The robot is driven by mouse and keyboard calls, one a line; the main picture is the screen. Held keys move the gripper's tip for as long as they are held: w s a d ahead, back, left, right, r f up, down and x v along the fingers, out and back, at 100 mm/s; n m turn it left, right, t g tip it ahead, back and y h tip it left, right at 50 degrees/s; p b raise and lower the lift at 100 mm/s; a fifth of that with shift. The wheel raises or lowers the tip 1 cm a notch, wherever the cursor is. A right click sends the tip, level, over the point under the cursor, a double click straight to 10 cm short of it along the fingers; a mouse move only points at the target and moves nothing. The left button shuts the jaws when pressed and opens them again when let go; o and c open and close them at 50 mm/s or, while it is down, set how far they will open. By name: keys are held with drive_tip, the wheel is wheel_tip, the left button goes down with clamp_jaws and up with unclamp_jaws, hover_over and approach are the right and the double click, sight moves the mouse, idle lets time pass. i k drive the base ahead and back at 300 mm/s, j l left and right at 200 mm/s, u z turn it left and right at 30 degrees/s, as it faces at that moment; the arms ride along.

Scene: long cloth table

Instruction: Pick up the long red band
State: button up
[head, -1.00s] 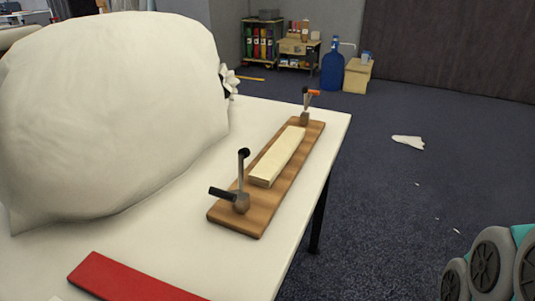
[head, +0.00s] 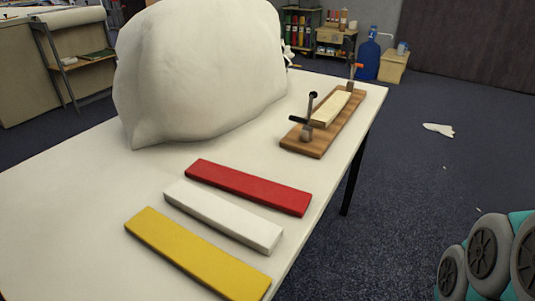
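The long red band (head: 248,187) lies flat on the white cloth table (head: 75,195), near its right edge. It is a flat, straight strip, slanting down to the right in the head view. A white band (head: 222,216) lies just in front of it, roughly parallel, and a yellow band (head: 195,254) lies in front of the white one. All of the red band shows and nothing rests on it. My gripper is not in view.
A large white sack-like bundle (head: 200,70) stands behind the bands. A wooden board (head: 302,144) with clamps and a pale strip (head: 331,108) lies at the back right. Dark wheels (head: 488,252) show at lower right. The table's left part is clear.

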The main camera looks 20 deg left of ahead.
sight(292, 201)
drive_tip(key=l+u, duration=0.1)
drive_tip(key=u, duration=0.4)
drive_tip(key=i+l+u, duration=0.1)
drive_tip(key=u, duration=0.4)
drive_tip(key=l+u, duration=0.2)
drive_tip(key=u, duration=0.3)
drive_tip(key=l+u, duration=0.15)
drive_tip(key=u, duration=0.35)
